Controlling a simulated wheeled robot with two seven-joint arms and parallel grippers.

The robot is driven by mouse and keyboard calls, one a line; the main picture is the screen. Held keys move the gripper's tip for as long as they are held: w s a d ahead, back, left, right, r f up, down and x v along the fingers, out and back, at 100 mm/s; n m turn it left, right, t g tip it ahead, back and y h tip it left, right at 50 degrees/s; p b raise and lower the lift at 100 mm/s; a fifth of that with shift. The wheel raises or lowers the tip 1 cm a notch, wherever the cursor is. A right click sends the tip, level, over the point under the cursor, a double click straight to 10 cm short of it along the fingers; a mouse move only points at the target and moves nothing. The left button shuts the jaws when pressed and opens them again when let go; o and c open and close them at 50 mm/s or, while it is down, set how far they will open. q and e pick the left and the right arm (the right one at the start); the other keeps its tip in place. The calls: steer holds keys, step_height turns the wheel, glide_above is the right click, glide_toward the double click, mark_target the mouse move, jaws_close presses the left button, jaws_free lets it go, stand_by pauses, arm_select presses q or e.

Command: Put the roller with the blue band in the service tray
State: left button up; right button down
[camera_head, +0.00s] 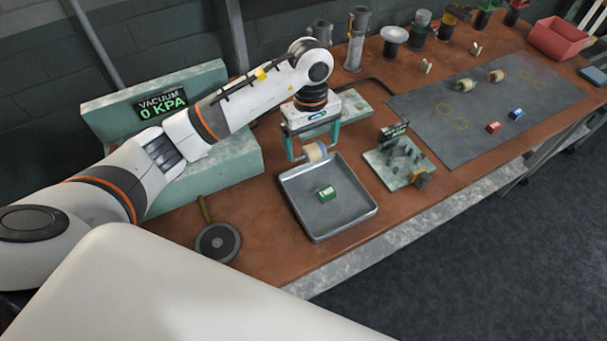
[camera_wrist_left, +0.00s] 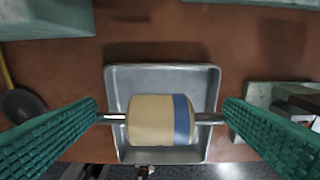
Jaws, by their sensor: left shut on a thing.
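The roller with the blue band (camera_head: 316,151) is cream-coloured with metal shaft ends. My left gripper (camera_head: 313,153) is shut on it, with one green finger at each shaft end. In the left wrist view the roller (camera_wrist_left: 152,120) lies across between the fingers, its blue band toward the right end. The service tray (camera_head: 287,201) is a shallow grey metal tray on the bench. The roller is held above the tray's far edge. In the wrist view the tray (camera_wrist_left: 160,74) shows behind the roller. My right gripper is not in view.
A green block (camera_head: 326,193) lies in the tray. A pale stand with small parts (camera_head: 400,165) is right of it, and a round dark pad (camera_head: 218,242) left. A grey mat (camera_head: 480,105) holds two other rollers and red and blue blocks. A vacuum display (camera_head: 162,104) stands behind.

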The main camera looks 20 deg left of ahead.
mark_target(313, 156)
arm_select(q)
steer(key=f, duration=0.2)
steer(key=f+p, duration=0.1)
steer(key=f, duration=0.1)
steer(key=shift+w+d+f, duration=0.1)
steer(key=shift+w+d, duration=0.15)
steer(key=shift+s+a+f, duration=0.15)
steer(key=shift+f, duration=0.4)
step_height(313, 156, down, 2)
steer(key=shift+f+p, duration=0.2)
steer(key=shift+p, duration=0.35)
steer(key=shift+f, duration=0.3)
steer(key=shift+f+b, duration=0.2)
steer(key=shift+b, duration=0.15)
steer(key=o, duration=0.7)
steer(key=shift+r, duration=0.1)
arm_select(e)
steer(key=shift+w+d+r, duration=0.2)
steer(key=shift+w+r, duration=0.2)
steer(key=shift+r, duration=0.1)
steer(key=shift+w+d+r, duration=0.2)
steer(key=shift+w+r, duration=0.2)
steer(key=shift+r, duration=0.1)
